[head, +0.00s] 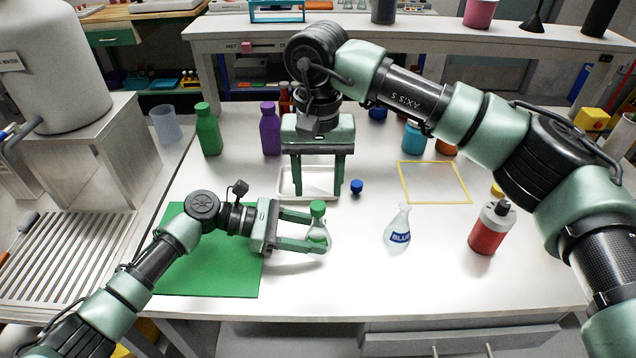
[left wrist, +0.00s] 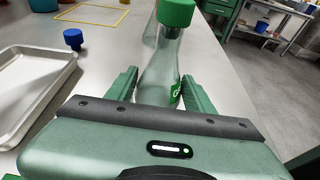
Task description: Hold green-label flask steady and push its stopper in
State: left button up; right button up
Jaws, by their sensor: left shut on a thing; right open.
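The green-label flask (head: 318,236) is a clear conical flask standing upright on the white table, just right of the green mat. Its green stopper (head: 318,208) sits at the top of its neck. My left gripper (head: 322,232) is shut on the flask's body from the left. In the left wrist view the flask (left wrist: 158,72) stands between the fingers, with part of its green label showing and the stopper (left wrist: 176,12) above. My right gripper (head: 318,192) is open and empty, pointing down behind the flask, above the white tray.
A blue stopper (head: 356,187) lies on the table beside the white tray (head: 290,184). A blue-label flask (head: 398,228) without a stopper and a red bottle (head: 490,228) stand to the right. A yellow-framed area (head: 468,201) lies behind them. Green (head: 207,130) and purple (head: 270,130) bottles stand at the back left.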

pick_arm(q)
jog(key=o, duration=1.1)
jog(key=shift+f, duration=0.1)
jog(key=shift+c, duration=0.2)
